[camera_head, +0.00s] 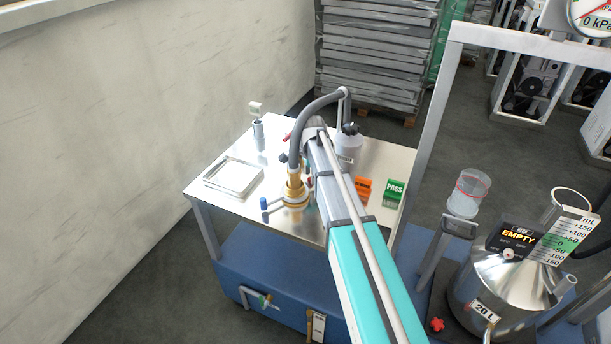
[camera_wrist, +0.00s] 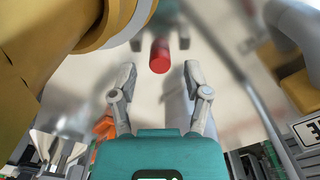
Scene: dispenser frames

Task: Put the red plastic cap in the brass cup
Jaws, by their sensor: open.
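The red plastic cap (camera_wrist: 159,56) shows in the wrist view as a small red cylinder just beyond my open fingertips, roughly centred between them. My gripper (camera_wrist: 159,68) has its two grey fingers spread, with a gap on each side of the cap. In the head view my arm hides the gripper and I cannot make out the cap for sure. A brass-coloured body (camera_head: 294,190) stands on the steel table, partly behind my arm. A large brass surface (camera_wrist: 50,45) fills the upper left of the wrist view; I cannot tell which part is the cup.
The steel table (camera_head: 222,150) bears a shallow tray (camera_head: 233,177), a grey bottle (camera_head: 348,146), an orange block (camera_head: 363,188) and a green PASS block (camera_head: 395,190). A grey hose (camera_head: 313,106) arches above the brass body. A steel vessel (camera_head: 510,285) stands at right.

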